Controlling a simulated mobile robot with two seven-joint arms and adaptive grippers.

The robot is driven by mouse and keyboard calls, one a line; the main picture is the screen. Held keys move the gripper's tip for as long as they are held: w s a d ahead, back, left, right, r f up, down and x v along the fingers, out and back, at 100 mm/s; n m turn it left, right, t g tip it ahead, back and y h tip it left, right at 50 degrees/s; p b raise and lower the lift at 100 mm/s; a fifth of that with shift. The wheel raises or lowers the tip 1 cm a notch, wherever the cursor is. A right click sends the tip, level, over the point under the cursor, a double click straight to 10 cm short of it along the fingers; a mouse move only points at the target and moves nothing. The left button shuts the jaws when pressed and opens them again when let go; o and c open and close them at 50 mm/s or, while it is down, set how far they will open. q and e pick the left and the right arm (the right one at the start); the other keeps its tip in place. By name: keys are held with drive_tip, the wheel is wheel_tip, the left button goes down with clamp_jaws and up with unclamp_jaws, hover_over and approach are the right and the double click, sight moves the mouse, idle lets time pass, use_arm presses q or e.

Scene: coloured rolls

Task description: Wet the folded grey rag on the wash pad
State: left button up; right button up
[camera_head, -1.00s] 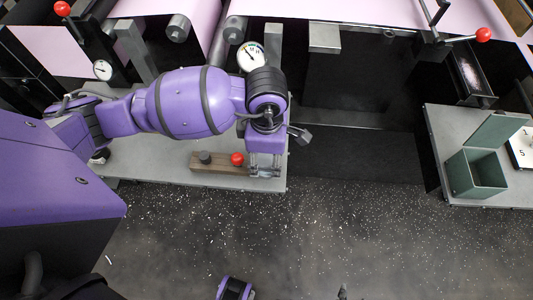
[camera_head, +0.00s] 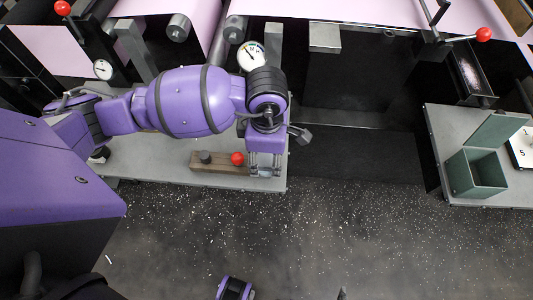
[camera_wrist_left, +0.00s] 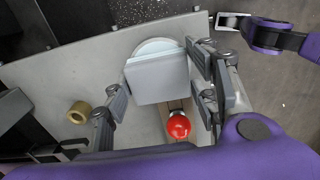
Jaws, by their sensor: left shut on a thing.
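The folded grey rag (camera_wrist_left: 158,80) is a flat, light grey block between the fingers of my left gripper (camera_wrist_left: 161,84) in the left wrist view. The gripper is shut on it. A pale round disc, apparently the wash pad (camera_wrist_left: 157,46), shows past the rag's far edge and is partly covered by it. I cannot tell whether the rag touches it. In the head view my left gripper (camera_head: 265,168) points down at the right end of the grey bench, and its fingers and arm hide the rag and pad there.
A red knob (camera_head: 237,158) on a wooden block (camera_head: 215,163) stands close beside the left gripper. A green open box (camera_head: 478,175) stands on the right bench. Dark floor between the benches is clear.

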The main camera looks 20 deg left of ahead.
sight(267, 156)
use_arm(q)
drive_tip(key=shift+r+p, duration=0.55)
drive_tip(key=shift+r, duration=0.3)
wheel_tip(267, 156, up, 2)
drive_tip(key=shift+r+p, duration=0.1)
drive_tip(key=shift+p, duration=0.5)
drive_tip(key=shift+r+p, duration=0.6)
drive_tip(key=shift+r, duration=0.35)
drive_tip(key=shift+r+p, duration=0.35)
drive_tip(key=shift+r, duration=0.3)
use_arm(e)
wheel_tip(267, 156, up, 5)
drive_tip(key=w, duration=0.3)
drive_tip(key=shift+r+t, duration=0.2)
drive_tip(key=shift+t, duration=0.2)
use_arm(q)
drive_tip(key=shift+f, duration=0.1)
use_arm(e)
drive_tip(key=shift+w+r, duration=0.1)
drive_tip(key=shift+w, duration=0.35)
